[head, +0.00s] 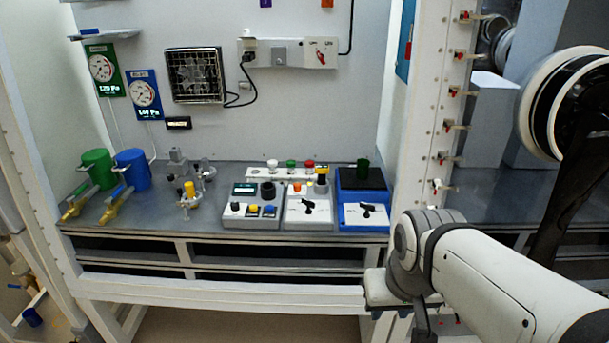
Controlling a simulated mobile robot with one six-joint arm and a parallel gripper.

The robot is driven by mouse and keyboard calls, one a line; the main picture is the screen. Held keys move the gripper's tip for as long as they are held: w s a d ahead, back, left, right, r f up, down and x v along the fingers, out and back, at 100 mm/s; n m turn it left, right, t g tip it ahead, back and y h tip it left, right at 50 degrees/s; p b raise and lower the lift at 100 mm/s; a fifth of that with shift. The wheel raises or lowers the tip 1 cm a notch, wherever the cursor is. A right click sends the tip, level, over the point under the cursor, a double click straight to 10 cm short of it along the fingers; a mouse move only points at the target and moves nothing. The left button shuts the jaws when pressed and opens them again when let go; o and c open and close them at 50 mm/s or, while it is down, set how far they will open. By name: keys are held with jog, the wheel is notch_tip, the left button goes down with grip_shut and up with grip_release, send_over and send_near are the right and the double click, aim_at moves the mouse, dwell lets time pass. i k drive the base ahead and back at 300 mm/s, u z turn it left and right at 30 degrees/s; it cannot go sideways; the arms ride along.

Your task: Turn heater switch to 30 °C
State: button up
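A blue device with a black top (362,179), which looks like the heater, stands at the right end of the row on the bench. Its white front panel carries a black rotary switch (367,210); the scale marks are too small to read. A dark green vessel (363,168) is on its top. My gripper (422,322) is at the end of my white arm, low at the right, in front of the bench and below the switch. It is apart from the switch. Its fingers are mostly hidden or cut off by the lower edge.
A grey device with a similar black switch (308,207) stands directly left, then another with a dark display (245,188). Small valves, and green (97,169) and blue (131,171) cylinders, are further left. A white post (424,120) rises right of the blue device.

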aim_at(306, 200)
jog(key=u, duration=0.05)
jog(key=i, duration=0.95)
jog(key=z, duration=0.1)
